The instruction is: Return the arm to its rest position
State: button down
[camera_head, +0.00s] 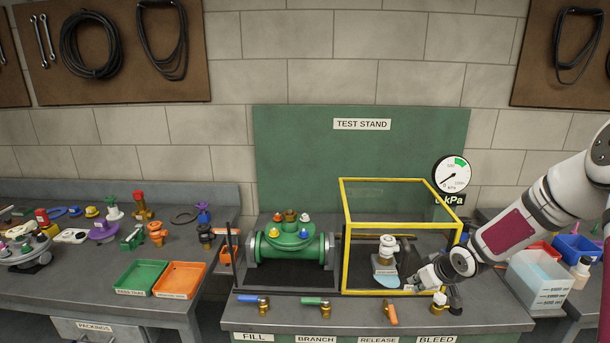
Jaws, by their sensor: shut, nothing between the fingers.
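My arm (513,232) reaches in from the right edge, white and grey with a dark red panel. It slopes down to the left. My gripper (414,284) is low at the front right of the yellow-framed box (402,224) on the test stand. It is small and partly dark here, shut with nothing held. It is close to the bleed valve (439,300) at the bench's front edge; I cannot tell whether they touch. A pale valve-like part (387,250) stands inside the frame, left of my gripper.
A green flanged body (291,243) sits left of the frame. Coloured lever handles (315,302) line the front edge. A clear measuring container (538,278) and a blue bin (577,247) stand right, near my arm. A pressure gauge (451,173) is behind. Trays and parts crowd the left bench (70,285).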

jog(key=s+a+r+m+h+b, duration=0.1)
jog(key=s+a+r, duration=0.15)
jog(key=r, duration=0.45)
jog(key=s+a+r+g+h+b, duration=0.1)
jog(key=s+r+h, duration=0.1)
jog(key=s+r, duration=0.35)
jog(key=s+a+r+m+h+b, duration=0.1)
jog(key=s+a+r, duration=0.1)
jog(key=r, duration=0.6)
jog(key=s+a+r+y, duration=0.1)
jog(key=s+a+r, duration=0.1)
jog(key=s, duration=0.4)
jog(key=s+a+r+m+b, duration=0.1)
jog(key=s+a, duration=0.3)
jog(key=s, duration=0.3)
jog(key=s+a+r+y, duration=0.1)
jog(key=s+a+r, duration=0.1)
jog(key=s, duration=0.4)
jog(key=shift+s+a+r+m+y+b, duration=0.3)
jog(key=shift+a+r+m+b, duration=0.1)
jog(key=shift+a, duration=0.45)
